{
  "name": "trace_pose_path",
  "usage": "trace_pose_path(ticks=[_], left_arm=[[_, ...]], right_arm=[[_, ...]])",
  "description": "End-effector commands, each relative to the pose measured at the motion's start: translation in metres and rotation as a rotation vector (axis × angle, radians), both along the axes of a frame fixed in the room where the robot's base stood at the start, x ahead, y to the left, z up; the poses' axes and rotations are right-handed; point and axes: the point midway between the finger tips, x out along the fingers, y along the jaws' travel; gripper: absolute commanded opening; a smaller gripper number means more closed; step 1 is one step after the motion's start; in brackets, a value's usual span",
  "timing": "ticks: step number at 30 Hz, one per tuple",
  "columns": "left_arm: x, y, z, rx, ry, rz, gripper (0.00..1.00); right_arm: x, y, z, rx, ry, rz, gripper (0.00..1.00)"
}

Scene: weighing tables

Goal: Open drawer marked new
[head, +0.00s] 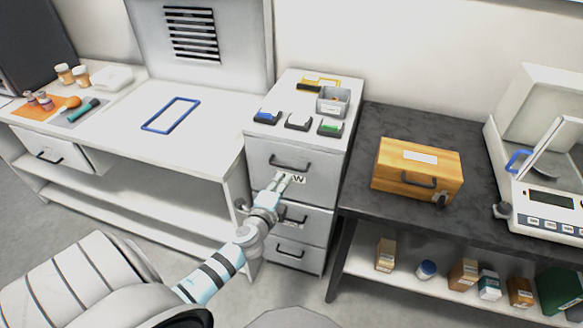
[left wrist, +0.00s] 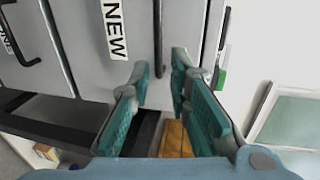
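The drawer marked NEW (head: 320,180) is the top drawer of the grey cabinet, and it looks shut. Its dark bar handle (head: 290,164) runs across the front above the label; the label (left wrist: 115,30) reads clearly in the left wrist view, while my fingers cover part of it in the head view. My left gripper (head: 282,181) is in front of this drawer, just below the handle in the head view. In the left wrist view its green-padded fingers (left wrist: 158,77) are apart, with the handle (left wrist: 158,40) ahead between their tips; contact is not visible. My right gripper is not in view.
Two lower drawers (head: 289,250) are shut. The cabinet top carries blue, white and green items and a grey bin (head: 333,100). A wooden box (head: 418,168) stands on the dark table to the right, near a balance (head: 548,207). A white bench (head: 200,150) is on the left.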

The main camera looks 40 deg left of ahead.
Motion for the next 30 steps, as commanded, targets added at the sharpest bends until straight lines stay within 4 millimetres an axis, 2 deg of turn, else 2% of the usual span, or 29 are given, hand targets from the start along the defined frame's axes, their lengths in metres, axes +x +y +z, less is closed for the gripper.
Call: trace_pose_path(ticks=[3, 6, 12, 22, 26, 30], left_arm=[[0.034, 0.012, -0.009, -0.002, -0.002, 0.003, 0.17], [0.056, 0.02, -0.015, -0.003, -0.001, 0.003, 0.17], [0.081, 0.029, -0.021, -0.004, 0.0, 0.002, 0.17], [0.086, 0.031, -0.02, -0.004, 0.001, 0.001, 0.17], [0.086, 0.031, -0.02, -0.004, 0.001, 0.001, 0.0], [0.086, 0.031, -0.021, -0.006, 0.001, 0.001, 0.0]], right_arm=[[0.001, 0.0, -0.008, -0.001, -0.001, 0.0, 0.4], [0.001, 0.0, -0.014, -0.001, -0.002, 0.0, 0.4], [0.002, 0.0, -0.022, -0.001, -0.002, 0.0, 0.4], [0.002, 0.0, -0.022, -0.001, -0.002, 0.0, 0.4], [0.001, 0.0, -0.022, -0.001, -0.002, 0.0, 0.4], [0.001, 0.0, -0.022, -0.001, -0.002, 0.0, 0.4]])
